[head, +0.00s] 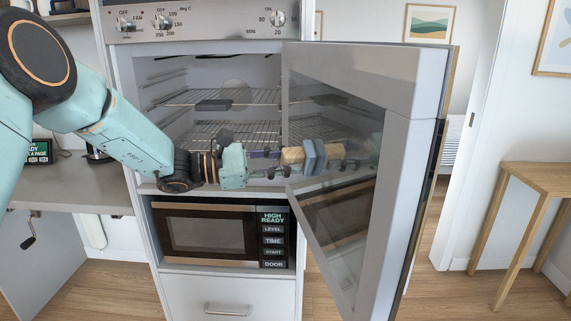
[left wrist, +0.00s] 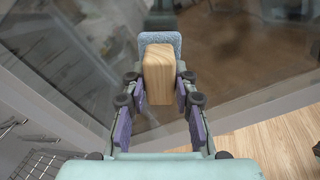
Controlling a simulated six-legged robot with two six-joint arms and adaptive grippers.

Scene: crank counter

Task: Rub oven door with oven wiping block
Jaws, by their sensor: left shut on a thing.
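The oven door (head: 380,150) stands wide open on the right of the head view, its inner glass facing my left arm. The same glass fills the upper part of the left wrist view (left wrist: 240,60). My left gripper (head: 274,160) is shut on the wooden grip of the oven wiping block (head: 292,156). The block's blue-grey pad (head: 309,157) points at the glass, and its reflection shows beside it. I cannot tell whether the pad touches the glass. In the left wrist view the wood (left wrist: 158,78) sits between the purple finger pads. My right gripper is out of view.
Behind my gripper is the open oven cavity with wire racks (head: 215,97). Below it is a microwave (head: 207,232) and a drawer (head: 225,300). A grey counter (head: 75,185) lies left, and a wooden table (head: 540,180) stands right. The floor beyond the door is clear.

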